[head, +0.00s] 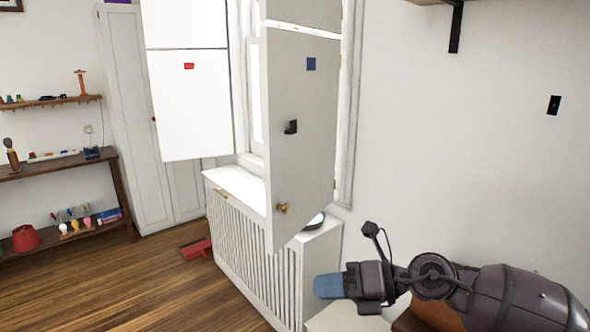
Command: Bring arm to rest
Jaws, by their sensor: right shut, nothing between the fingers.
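My right arm comes in from the lower right of the head view. Its gripper (328,286) has blue fingertips, points left and is shut with nothing held. It shows in front of the right end of the white slatted radiator cover (262,262); I cannot tell whether they touch. The arm is bent, with a small black camera stalk above the wrist. My left gripper is not in view.
An open shutter door (300,150) with a brass knob hangs above the cover, and a second white panel (190,105) is left of it. A red dustpan (196,249) lies on the floor. Shelves stand at left.

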